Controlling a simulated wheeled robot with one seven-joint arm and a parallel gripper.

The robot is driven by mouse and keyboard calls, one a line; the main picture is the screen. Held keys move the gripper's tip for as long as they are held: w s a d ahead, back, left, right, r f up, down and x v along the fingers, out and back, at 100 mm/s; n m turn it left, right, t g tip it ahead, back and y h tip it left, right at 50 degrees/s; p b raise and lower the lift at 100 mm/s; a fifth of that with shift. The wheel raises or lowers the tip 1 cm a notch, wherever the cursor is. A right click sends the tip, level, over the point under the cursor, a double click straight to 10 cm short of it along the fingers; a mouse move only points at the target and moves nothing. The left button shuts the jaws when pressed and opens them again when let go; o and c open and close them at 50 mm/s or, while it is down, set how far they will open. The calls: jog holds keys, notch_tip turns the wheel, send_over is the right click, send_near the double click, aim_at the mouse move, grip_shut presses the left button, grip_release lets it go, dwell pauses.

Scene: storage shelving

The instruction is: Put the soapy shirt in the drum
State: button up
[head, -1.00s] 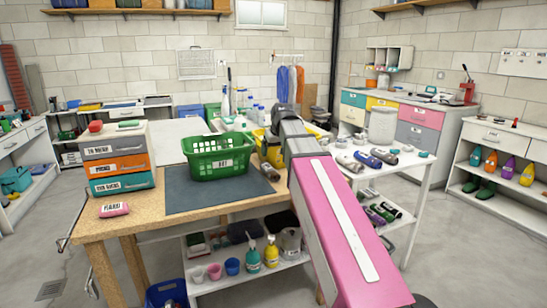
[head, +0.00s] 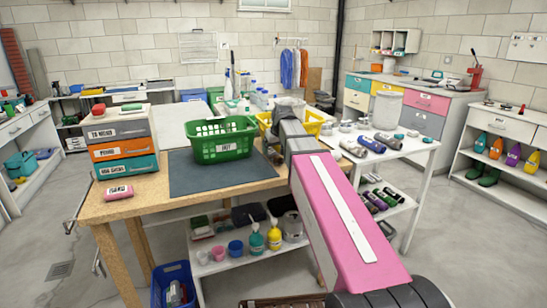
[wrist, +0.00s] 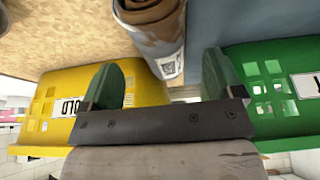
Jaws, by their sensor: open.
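My gripper (wrist: 160,72) is open and empty in the wrist view, its two green fingers apart. A brown and grey-blue rolled bundle (wrist: 160,30) with a white label lies just beyond the fingers, apart from them. I cannot read that label or tell whether it is the soapy shirt. In the head view my arm covers the gripper and much of this spot on the wooden table. A white drum-like cylinder (head: 388,105) stands at the right, behind the white table. I cannot confirm it is the drum.
A green basket (head: 222,152) stands left of my arm, a yellow basket (head: 314,124) behind it; both flank the fingers in the wrist view. Several labelled rolls (head: 370,145) lie on the white table (head: 418,146). Stacked drawers (head: 121,142) stand left. The dark mat (head: 215,178) is mostly bare.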

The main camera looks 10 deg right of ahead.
aim_at(274, 151)
jog(key=x, duration=0.3)
jog(key=shift+f, duration=0.25)
jog(key=c, duration=1.1)
jog(key=shift+w+a+r, duration=0.1)
